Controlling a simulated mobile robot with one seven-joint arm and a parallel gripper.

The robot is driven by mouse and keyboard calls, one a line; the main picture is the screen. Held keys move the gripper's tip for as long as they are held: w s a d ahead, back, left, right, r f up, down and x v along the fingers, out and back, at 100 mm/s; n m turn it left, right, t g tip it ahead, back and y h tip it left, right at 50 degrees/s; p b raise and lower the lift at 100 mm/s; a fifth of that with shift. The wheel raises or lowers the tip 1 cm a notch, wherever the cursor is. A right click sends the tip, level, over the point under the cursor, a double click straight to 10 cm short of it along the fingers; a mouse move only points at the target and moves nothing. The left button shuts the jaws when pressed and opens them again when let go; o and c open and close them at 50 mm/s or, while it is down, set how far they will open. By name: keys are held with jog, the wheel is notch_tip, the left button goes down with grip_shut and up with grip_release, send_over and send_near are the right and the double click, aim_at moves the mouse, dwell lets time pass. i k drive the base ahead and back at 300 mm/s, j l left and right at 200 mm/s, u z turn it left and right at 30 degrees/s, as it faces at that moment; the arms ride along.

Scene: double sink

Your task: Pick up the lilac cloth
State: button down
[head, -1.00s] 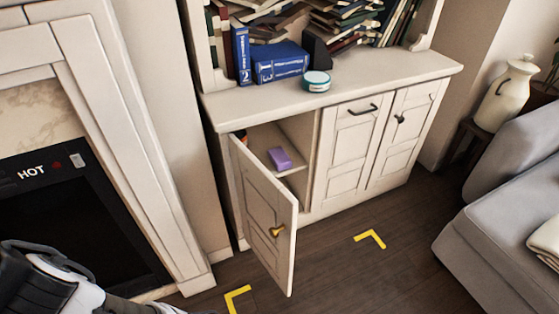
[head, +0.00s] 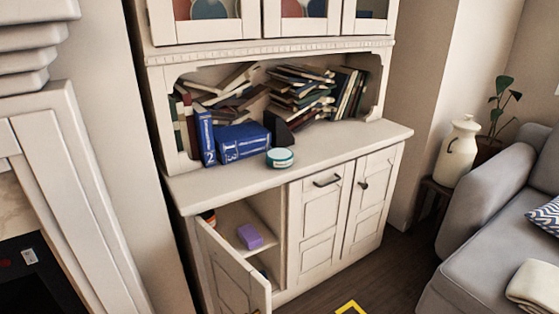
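A small lilac folded block, which looks like the lilac cloth (head: 250,236), lies on the inner shelf of the white cabinet (head: 300,178), behind its open left door (head: 232,272). The cloth lies toward the front of the shelf, and nothing is touching it. My gripper is not in view.
The open door juts out toward the front. A dark and orange item (head: 208,216) shows inside at left. A grey sofa (head: 490,230) is at right, with floor between.

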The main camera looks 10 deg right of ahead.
aim_at(250, 239)
jog(key=i+l+u, duration=0.25)
jog(key=l, duration=0.9)
jog(key=l+u, duration=0.25)
jog(key=l, duration=0.85)
jog(key=i+l+u, duration=0.1)
jog(key=i+l, duration=0.15)
jog(key=i, duration=0.15)
jog(key=i+j, duration=0.3)
jog(key=i, duration=0.15)
